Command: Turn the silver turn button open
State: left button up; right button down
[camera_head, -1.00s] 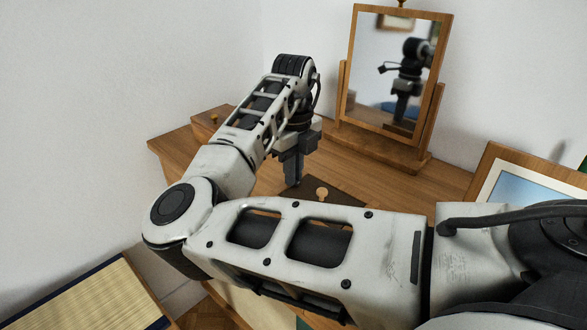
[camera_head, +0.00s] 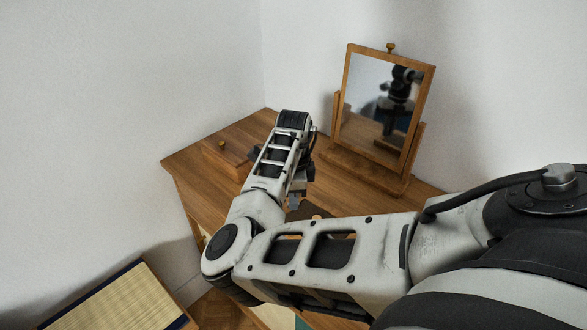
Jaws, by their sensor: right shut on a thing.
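My right gripper (camera_head: 294,201) is over the dark board (camera_head: 310,211) on the wooden dresser top, mostly hidden behind my own forearm and wrist. Its fingers point down and are low at the board. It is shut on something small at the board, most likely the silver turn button. The turn button itself is hidden, so its angle cannot be told. My left gripper is not in view.
A tilting mirror (camera_head: 375,122) in a wooden frame stands at the back right of the dresser (camera_head: 192,172). A small wooden box (camera_head: 226,158) with a knob stands left of my wrist. A straw-coloured mat (camera_head: 115,305) with a dark border is at lower left.

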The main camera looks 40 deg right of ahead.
jog(key=n+p, duration=0.1)
jog(key=n, duration=0.1)
jog(key=n+p, duration=0.1)
jog(key=shift+w+d+r+n, duration=0.1)
jog(key=shift+d+n, duration=0.05)
jog(key=shift+n, duration=0.25)
jog(key=n, duration=0.5)
jog(key=shift+w, duration=0.25)
jog(key=c, duration=1.5)
grip_release()
notch_tip(320, 180, up, 16)
jog(key=shift+f, duration=0.1)
